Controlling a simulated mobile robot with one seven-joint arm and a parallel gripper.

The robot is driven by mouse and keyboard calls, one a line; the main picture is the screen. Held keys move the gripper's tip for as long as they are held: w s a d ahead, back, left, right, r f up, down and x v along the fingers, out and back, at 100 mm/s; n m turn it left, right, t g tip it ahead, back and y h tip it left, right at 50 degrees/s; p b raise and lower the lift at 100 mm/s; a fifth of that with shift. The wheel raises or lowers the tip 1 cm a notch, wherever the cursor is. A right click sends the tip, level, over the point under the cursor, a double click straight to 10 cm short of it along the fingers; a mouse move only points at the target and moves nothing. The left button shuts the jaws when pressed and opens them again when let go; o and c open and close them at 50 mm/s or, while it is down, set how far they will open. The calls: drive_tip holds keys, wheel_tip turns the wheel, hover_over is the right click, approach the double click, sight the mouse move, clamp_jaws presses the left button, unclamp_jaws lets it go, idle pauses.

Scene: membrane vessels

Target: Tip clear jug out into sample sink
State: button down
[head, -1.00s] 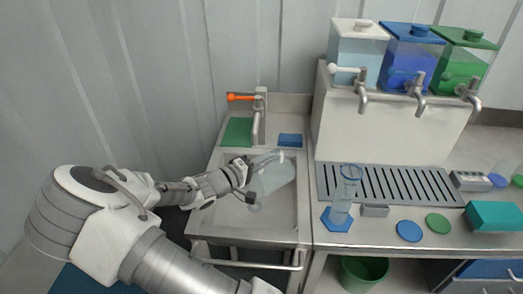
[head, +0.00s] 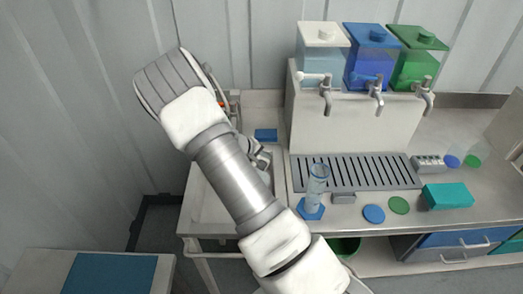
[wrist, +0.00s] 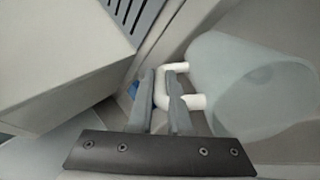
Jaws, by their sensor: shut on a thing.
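My gripper (wrist: 161,82) is shut on the white handle of the clear jug (wrist: 235,85). The jug lies tilted on its side in the wrist view, to the right of the fingers, its body pale and see-through. I cannot make out any liquid in it. In the head view my arm hides the jug and most of my gripper (head: 262,158). The sample sink (head: 205,208) is a pale steel basin, partly behind my arm. The gripper end is over or near its right side; I cannot tell the jug's height above it.
A clear cylinder (head: 317,180) on a blue base stands right of the sink, near a slotted drain grate (head: 355,172). White (head: 322,55), blue (head: 370,60) and green (head: 415,60) tap dispensers stand behind on a raised block. A teal box (head: 447,196) lies at right.

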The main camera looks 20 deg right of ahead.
drive_tip(key=p, duration=0.1)
drive_tip(key=y+p, duration=0.1)
drive_tip(key=p, duration=0.1)
drive_tip(key=shift+w+d+r+g+p, duration=0.1)
drive_tip(key=shift+d+g+p, duration=0.2)
drive_tip(key=shift+f+y, duration=0.35)
drive_tip(key=shift+y, duration=0.05)
drive_tip(key=shift+d+f+y+p, duration=0.15)
drive_tip(key=shift+y+p, duration=0.25)
drive_tip(key=shift+p, duration=0.25)
drive_tip(key=shift+f+g+y, duration=0.4)
drive_tip(key=shift+a+f+g+y, duration=0.3)
drive_tip(key=shift+f+g+y, duration=0.1)
drive_tip(key=shift+y, duration=0.6)
drive_tip(key=shift+a+f+g+y, duration=0.3)
drive_tip(key=shift+f+g+y, duration=0.1)
drive_tip(key=shift+y, duration=0.6)
